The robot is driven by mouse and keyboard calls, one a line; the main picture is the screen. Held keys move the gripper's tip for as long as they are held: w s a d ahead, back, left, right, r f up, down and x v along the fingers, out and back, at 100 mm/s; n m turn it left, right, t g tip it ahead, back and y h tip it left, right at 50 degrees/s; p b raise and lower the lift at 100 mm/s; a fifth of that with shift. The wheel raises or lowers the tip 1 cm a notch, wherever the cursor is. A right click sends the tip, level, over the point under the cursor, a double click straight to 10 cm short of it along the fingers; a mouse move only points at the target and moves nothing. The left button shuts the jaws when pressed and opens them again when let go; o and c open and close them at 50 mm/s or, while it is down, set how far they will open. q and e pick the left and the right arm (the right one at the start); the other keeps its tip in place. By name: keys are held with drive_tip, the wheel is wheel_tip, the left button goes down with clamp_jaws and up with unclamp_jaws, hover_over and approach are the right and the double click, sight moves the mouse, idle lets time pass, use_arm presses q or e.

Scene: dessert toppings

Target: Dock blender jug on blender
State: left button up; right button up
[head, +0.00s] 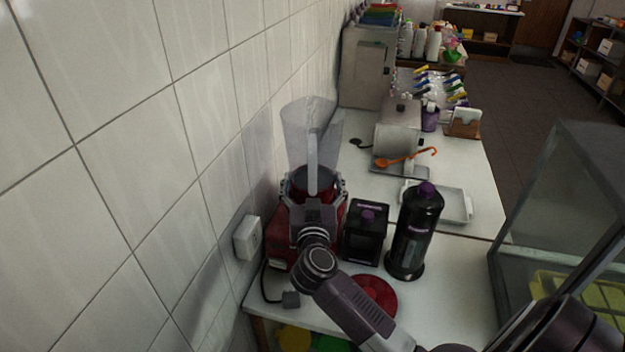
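The clear blender jug (299,134) stands upright at the wall side of the counter, its grey handle facing me. Its lower end is at or just above the red blender base (283,240). My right gripper (314,190), on the arm from the lower right, is at the lower part of the jug, in front of the base. Its fingers lie on both sides of the handle's lower end. Whether they press on it is not clear. The gripper hides the joint between jug and base, so I cannot tell whether they touch. My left gripper is not in view.
A black box-like container (366,236) and a black bottle with purple cap (416,232) stand close right of the base. A red disc (375,291) lies in front. A tray (457,205) and grey machine (398,140) are behind. A glass case (560,210) stands right.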

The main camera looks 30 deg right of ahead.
drive_tip(key=shift+a+r+p, duration=0.15)
drive_tip(key=shift+r+p, duration=0.15)
drive_tip(key=shift+r, duration=0.1)
drive_tip(key=shift+a+f+p, duration=0.1)
drive_tip(key=shift+p, duration=0.6)
idle(0.8)
drive_tip(key=shift+r+p, duration=0.8)
drive_tip(key=shift+p, duration=0.6)
drive_tip(key=shift+p, duration=0.75)
idle(0.7)
drive_tip(key=o, duration=1.8)
drive_tip(key=shift+c, duration=0.2)
drive_tip(key=shift+s, duration=0.15)
